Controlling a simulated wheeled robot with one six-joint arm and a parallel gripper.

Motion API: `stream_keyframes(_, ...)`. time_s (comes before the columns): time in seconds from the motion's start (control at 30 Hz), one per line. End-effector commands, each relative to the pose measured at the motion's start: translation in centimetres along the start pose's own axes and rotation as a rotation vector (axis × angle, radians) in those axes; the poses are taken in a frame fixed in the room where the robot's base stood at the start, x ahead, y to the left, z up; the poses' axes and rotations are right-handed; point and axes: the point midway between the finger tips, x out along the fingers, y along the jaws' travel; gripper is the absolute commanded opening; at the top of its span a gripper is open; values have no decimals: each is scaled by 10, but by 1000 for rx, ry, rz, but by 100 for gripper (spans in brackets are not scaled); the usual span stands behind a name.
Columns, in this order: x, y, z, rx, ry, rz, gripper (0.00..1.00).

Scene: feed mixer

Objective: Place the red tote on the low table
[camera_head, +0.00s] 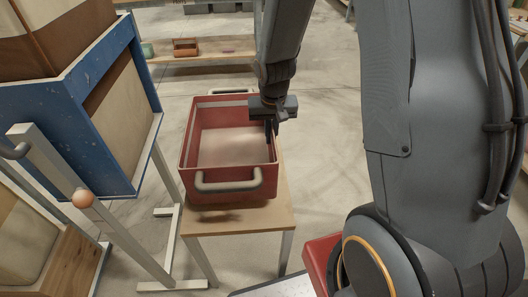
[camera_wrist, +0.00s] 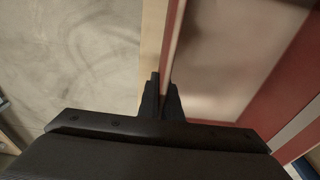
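The red tote (camera_head: 228,180) is an open box with pale handles at its front and back, upright over the low wooden table (camera_head: 250,220). A dark shadow lies on the tabletop under its front edge; I cannot tell whether its base touches the table. My gripper (camera_head: 271,131) is at the tote's right wall. In the wrist view, my gripper's fingers (camera_wrist: 164,92) are close together with the red wall (camera_wrist: 174,38) between them, and the table's edge (camera_wrist: 152,40) shows below. The tote's inside looks empty apart from a pale floor.
A blue bin frame (camera_head: 100,100) on a grey metal stand (camera_head: 130,250) is close on the left. A low wooden shelf (camera_head: 215,57) with small boxes stands behind. Bare concrete floor (camera_head: 330,130) lies right of the table. Another red object (camera_head: 320,262) shows beside my arm's base.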

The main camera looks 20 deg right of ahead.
Motion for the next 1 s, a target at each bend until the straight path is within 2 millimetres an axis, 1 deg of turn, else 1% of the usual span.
stream_keyframes(0.03,5,0,1,-1,0,0,0)
stream_keyframes(0.27,19,0,3,0,0,0,0)
stream_keyframes(0.4,39,0,6,-2,-1,0,0)
stream_keyframes(0.5,50,0,7,-2,0,0,0)
stream_keyframes(0.9,55,0,7,-1,2,-1,0)
stream_keyframes(1.0,55,0,8,-1,1,-1,18)
